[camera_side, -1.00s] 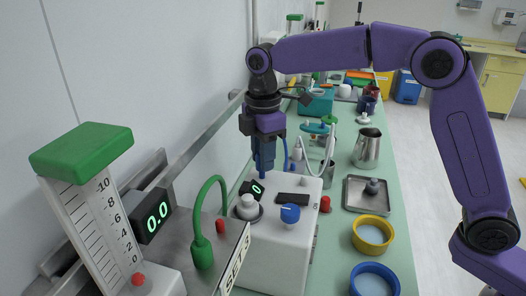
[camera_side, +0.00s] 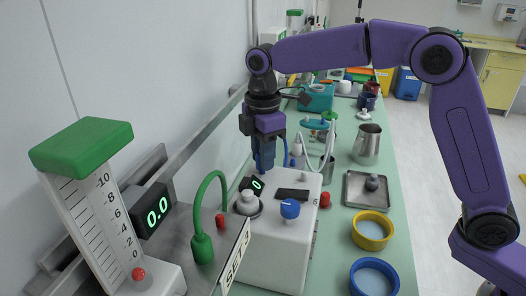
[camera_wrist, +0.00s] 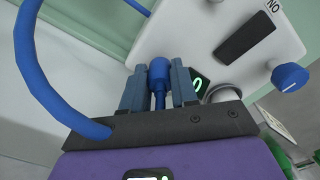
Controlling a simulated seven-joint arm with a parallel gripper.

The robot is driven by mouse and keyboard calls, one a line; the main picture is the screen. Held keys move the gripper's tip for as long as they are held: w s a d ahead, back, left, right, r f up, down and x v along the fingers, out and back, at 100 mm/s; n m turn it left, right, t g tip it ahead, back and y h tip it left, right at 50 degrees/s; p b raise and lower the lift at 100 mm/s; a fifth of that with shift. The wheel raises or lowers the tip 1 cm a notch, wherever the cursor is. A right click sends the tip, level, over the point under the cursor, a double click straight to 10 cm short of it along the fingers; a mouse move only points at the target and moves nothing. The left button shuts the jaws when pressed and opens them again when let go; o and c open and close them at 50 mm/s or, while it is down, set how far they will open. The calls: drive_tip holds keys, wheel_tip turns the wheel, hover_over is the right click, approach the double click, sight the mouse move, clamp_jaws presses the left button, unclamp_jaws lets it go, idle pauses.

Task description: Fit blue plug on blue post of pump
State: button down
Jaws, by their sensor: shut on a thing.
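The pump (camera_side: 278,240) is a white box with a small display, a dark slot and a blue knob (camera_side: 290,209) on top; it also shows in the wrist view (camera_wrist: 190,28). My gripper (camera_side: 263,168) points down over the pump's back left corner. In the wrist view my gripper (camera_wrist: 160,88) is shut on the blue plug (camera_wrist: 160,72), a short cylinder with a thinner stem. A blue hose (camera_wrist: 30,70) loops at the left. I cannot make out the blue post, nor whether the plug touches the pump.
A grey round fitting (camera_side: 248,202) stands on the pump near my gripper. A green hose (camera_side: 202,215) and a scale column (camera_side: 88,205) are at the left. A steel jug (camera_side: 367,145), a tray (camera_side: 355,200) and yellow (camera_side: 371,240) and blue (camera_side: 373,285) bowls stand to the right.

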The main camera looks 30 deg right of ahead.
drive_tip(key=shift+f, duration=0.65)
idle(0.6)
drive_tip(key=c, duration=0.8)
unclamp_jaws()
drive_tip(key=shift+r, duration=3.5)
